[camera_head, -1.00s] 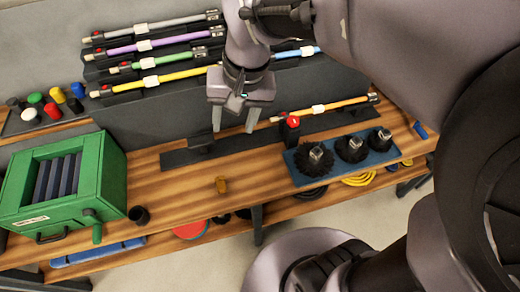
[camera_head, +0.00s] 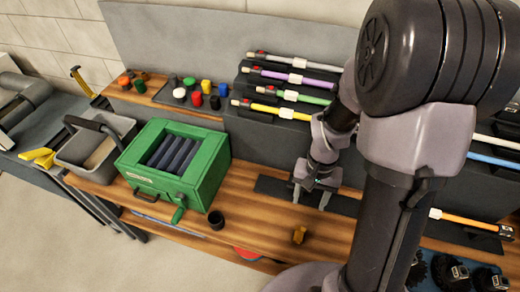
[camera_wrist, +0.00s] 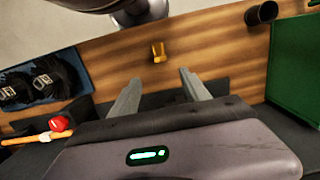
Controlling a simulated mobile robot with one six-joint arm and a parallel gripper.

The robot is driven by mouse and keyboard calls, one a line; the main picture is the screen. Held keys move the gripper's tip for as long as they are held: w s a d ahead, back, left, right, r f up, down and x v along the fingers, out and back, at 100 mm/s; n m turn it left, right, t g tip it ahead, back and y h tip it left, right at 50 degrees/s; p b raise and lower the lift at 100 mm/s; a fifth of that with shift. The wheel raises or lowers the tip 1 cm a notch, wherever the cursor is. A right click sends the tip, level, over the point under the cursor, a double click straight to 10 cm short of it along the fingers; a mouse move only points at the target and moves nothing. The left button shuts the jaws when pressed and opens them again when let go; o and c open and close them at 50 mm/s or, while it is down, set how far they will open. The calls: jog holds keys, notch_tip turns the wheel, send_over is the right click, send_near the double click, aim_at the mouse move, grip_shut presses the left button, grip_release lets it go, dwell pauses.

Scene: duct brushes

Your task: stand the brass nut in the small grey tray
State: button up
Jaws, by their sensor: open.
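The brass nut (camera_head: 298,235) is a small yellow-brown piece on the wooden bench, near its front edge. It also shows in the wrist view (camera_wrist: 158,52), beyond the fingertips. My gripper (camera_head: 311,203) is open and empty, pointing down over the bench, behind the nut and apart from it. In the wrist view my two fingers (camera_wrist: 160,80) are spread with bare wood between them and the nut. A small, flat, dark grey tray (camera_head: 171,97) lies on the raised shelf at the back left, with several coloured caps on and around it.
A green box (camera_head: 205,178) with dark slats and a black cup (camera_head: 216,220) stand left of the nut. A grey tub (camera_head: 82,174) with a handle is further left. Rods lie on a rack behind my arm. Dark brushes (camera_head: 450,272) stand at the lower right.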

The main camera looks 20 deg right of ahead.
jog(key=b, duration=0.5)
send_over(299, 233)
jog(key=f, duration=1.2)
jog(key=shift+d+f, duration=0.35)
jog(key=shift+f, duration=0.05)
jog(key=f, duration=0.1)
jog(key=f+b, duration=0.1)
jog(key=f, duration=0.1)
jog(key=f+b, duration=0.1)
jog(key=f, duration=0.1)
jog(key=shift+s+a+f, duration=0.1)
jog(key=shift+a, duration=0.2)
grip_shut()
